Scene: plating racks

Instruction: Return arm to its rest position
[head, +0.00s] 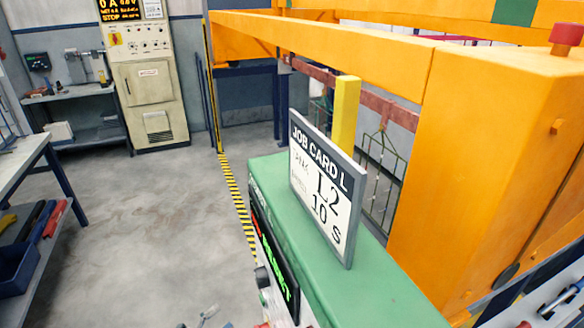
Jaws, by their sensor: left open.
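Only a small grey part of my left gripper (206,316) shows, at the bottom edge left of centre. It is open, and I see nothing between its fingers. The rest of the gripper and its arm are cut off by the frame. It is to the left of the green console (375,290) and apart from it in the picture.
A large orange frame (470,150) fills the right. A workbench (35,160) is at left and a control cabinet (150,90) behind. The grey floor (150,220) between is clear.

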